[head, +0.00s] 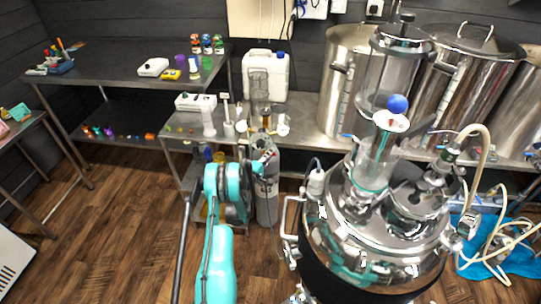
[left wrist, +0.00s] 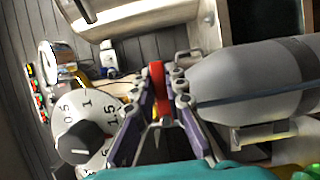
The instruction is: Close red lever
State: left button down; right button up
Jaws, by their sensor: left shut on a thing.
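A red lever (left wrist: 157,76) stands between the fingertips of my left gripper (left wrist: 166,92) in the left wrist view. The gripper is shut on it. Beside it on the left is a white round dial (left wrist: 95,112) with a black knob and numbers such as 0.5, 1 and 1.5. In the head view my left gripper (head: 262,158) is at the top of a grey gas cylinder (head: 267,203) standing on the floor. The teal arm and gripper hide much of the lever there. My right gripper is out of view.
A large shiny steel vessel (head: 375,245) with pipes and a glass column stands just right of the cylinder. Behind is a steel bench with a white canister (head: 266,72) and tall steel pots (head: 347,75). Open wooden floor (head: 120,220) lies to the left.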

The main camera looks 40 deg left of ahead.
pick_arm(q)
jog(key=c, duration=1.5)
grip_release()
jog(key=shift+c, duration=0.2)
